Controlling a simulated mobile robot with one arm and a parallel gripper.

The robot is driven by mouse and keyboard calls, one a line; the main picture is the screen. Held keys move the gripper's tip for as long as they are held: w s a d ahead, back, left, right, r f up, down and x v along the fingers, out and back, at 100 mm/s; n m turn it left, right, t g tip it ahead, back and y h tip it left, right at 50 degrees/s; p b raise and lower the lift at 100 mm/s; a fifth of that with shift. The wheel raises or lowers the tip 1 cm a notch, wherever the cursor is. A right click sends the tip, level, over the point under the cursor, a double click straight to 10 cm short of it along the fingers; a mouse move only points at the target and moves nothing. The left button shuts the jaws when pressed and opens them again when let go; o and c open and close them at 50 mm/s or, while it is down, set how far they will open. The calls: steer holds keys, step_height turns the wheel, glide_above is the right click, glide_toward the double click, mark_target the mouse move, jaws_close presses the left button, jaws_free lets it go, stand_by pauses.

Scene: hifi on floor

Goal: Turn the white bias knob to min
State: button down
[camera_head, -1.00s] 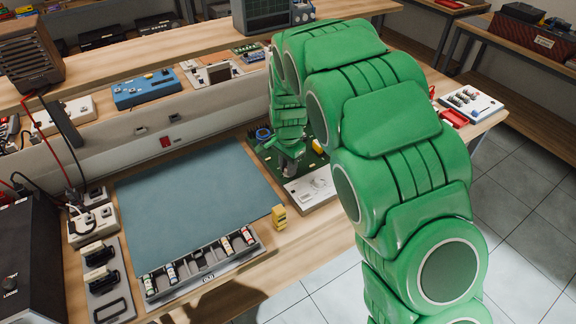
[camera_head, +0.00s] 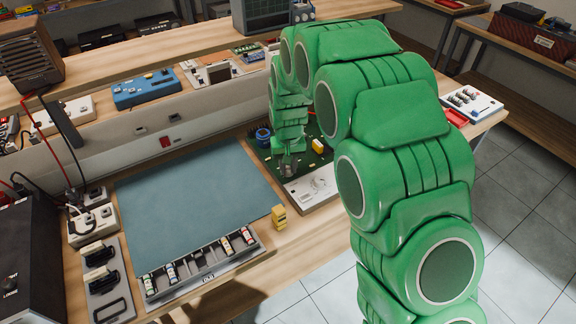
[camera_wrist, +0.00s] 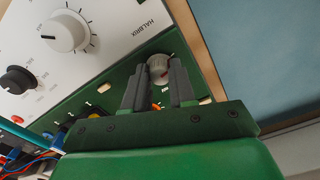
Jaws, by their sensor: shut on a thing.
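My gripper (camera_wrist: 157,72) is shut on this knob, one dark finger on each side. In the head view my gripper (camera_head: 290,165) is low over the green board (camera_head: 262,158), and the gripped knob is hidden.
Beside the board is a white panel (camera_wrist: 100,25) marked HALBRIX, with a larger white knob (camera_wrist: 64,31) and a black knob (camera_wrist: 17,80). A blue-grey mat (camera_head: 195,195) lies left of the board.

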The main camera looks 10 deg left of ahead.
mark_target(288, 168)
steer(key=n, duration=0.6)
steer(key=shift+n, duration=0.3)
stand_by(0.4)
steer(key=c, duration=0.9)
jaws_free()
steer(key=shift+r, duration=0.15)
step_height(288, 168, up, 7)
steer(key=shift+r, duration=0.3)
